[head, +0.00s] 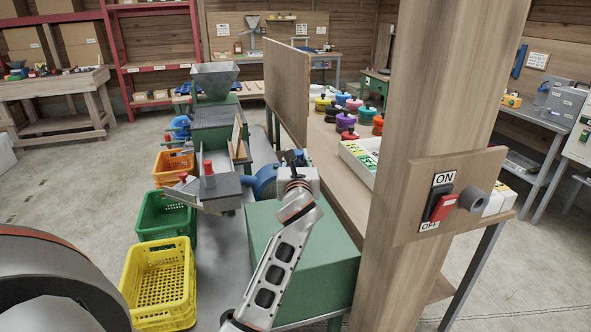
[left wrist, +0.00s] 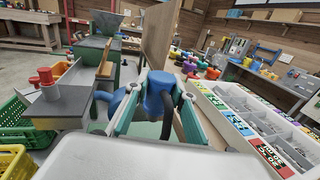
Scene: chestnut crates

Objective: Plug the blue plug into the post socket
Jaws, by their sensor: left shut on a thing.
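My left gripper (head: 292,158) is over the machine bench in the head view, left of the wooden post (head: 410,110) and well apart from it. In the left wrist view the gripper (left wrist: 160,98) is shut on the blue plug (left wrist: 158,90), which sits between its two teal-sided fingers. I cannot make out the plug in the head view. The post socket (head: 472,198) is a grey round fitting on a wooden board (head: 470,165) fixed to the post. A switch (head: 438,207) with ON and OFF labels and a red part is beside it. My right gripper is not in view.
A green box (head: 310,265) stands below my left arm. An upright wooden panel (head: 287,92) rises behind the gripper. A bench beyond holds colourful lidded pots (head: 350,118) and a white tray (head: 358,160). Yellow (head: 160,285), green and orange crates stand at the left.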

